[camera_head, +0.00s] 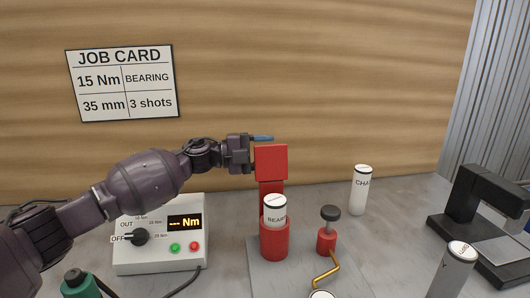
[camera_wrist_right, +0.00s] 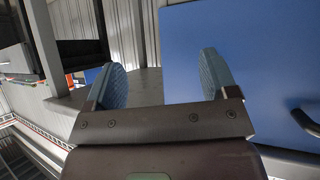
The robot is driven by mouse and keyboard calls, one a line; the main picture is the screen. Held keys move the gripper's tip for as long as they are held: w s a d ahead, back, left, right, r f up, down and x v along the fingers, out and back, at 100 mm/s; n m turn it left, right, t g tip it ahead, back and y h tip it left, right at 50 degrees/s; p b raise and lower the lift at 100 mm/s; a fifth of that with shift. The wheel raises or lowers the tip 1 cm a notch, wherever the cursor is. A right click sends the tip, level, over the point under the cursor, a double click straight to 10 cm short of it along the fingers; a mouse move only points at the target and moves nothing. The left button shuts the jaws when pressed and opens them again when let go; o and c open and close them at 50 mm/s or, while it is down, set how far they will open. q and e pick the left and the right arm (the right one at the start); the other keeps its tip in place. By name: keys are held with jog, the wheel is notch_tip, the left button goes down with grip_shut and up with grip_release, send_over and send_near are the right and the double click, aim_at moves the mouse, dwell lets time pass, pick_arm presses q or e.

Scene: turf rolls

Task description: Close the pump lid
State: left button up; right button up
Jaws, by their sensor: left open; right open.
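The pump has a red cup (camera_head: 274,243) on a grey base plate, with a white cartridge (camera_head: 275,207) marked "BEAR…" standing in it. The red lid (camera_head: 271,162) is raised, a square block upright at the top of the red post behind the cup. My left gripper (camera_head: 262,138) is at the lid's upper left edge. A blue fingertip shows just above the lid's top, and the lid hides part of the gripper. I cannot tell whether they touch. My right gripper (camera_wrist_right: 164,80) is open and empty in the right wrist view, away from the pump.
A black-topped red knob (camera_head: 328,230) with a brass spout stands right of the cup. A white "CHA…" cartridge (camera_head: 360,190) stands behind it. A torque tester box (camera_head: 160,240) is under my left arm. A black stand (camera_head: 480,225) is at right. A blue panel (camera_wrist_right: 260,70) faces my right wrist.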

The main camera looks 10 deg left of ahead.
pick_arm(q)
grip_shut()
dwell(0.3)
